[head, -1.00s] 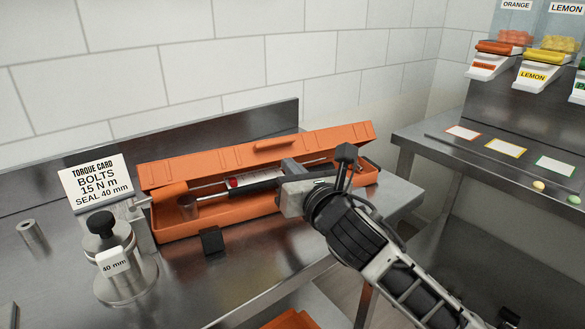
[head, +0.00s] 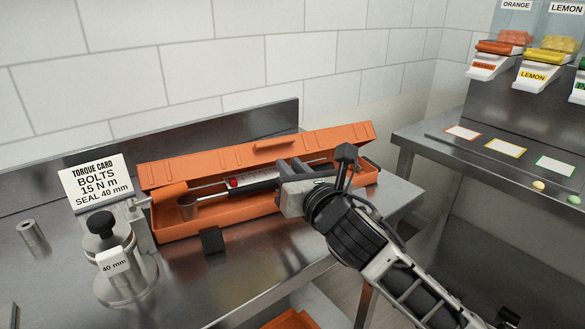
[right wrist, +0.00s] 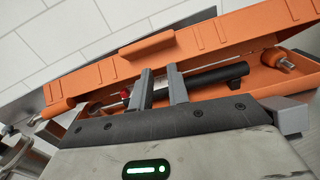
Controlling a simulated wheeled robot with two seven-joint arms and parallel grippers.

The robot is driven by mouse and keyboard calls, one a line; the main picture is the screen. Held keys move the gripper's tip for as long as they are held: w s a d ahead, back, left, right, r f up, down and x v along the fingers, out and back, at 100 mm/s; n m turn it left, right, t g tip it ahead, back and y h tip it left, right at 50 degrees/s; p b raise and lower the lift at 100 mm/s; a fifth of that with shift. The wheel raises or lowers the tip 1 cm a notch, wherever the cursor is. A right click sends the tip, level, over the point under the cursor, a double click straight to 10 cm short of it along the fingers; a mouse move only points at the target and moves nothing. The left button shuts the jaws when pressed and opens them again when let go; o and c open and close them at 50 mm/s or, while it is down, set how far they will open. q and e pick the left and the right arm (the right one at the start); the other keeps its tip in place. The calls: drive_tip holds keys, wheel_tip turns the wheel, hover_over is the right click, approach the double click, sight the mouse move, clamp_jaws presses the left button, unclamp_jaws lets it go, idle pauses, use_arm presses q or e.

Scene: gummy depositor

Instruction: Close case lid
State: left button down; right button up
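The orange case (head: 225,218) lies open on the steel bench, its lid (head: 215,160) standing up along the back with a small tab handle (head: 273,146) on its top edge. The lid also shows in the right wrist view (right wrist: 215,50). A torque wrench with a dark handle (right wrist: 215,77) and a red mark lies inside the case. My right gripper (head: 290,165) is over the right half of the case, in front of the lid. Its two fingers (right wrist: 161,75) are apart, and I see no object gripped between them. They hide part of the wrench. My left gripper is out of view.
A torque card sign (head: 96,182) and a metal fixture labelled 40 mm (head: 118,265) stand left of the case. A small black block (head: 212,241) sits at the case's front. A metal cylinder (head: 32,234) is at far left. Another steel bench (head: 480,150) with candy bins is right.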

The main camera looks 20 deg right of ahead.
drive_tip(key=o, duration=1.6)
use_arm(q)
drive_tip(key=p, duration=0.2)
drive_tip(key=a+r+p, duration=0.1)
drive_tip(key=p, duration=0.2)
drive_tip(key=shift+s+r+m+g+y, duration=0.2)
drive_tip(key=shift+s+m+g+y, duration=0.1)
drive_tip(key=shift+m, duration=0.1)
use_arm(e)
drive_tip(key=s, duration=0.5)
drive_tip(key=s+d, duration=0.1)
drive_tip(key=s, duration=0.4)
drive_tip(key=s+d, duration=0.1)
drive_tip(key=s, duration=0.4)
drive_tip(key=shift+s, duration=0.4)
drive_tip(key=shift+c, duration=0.4)
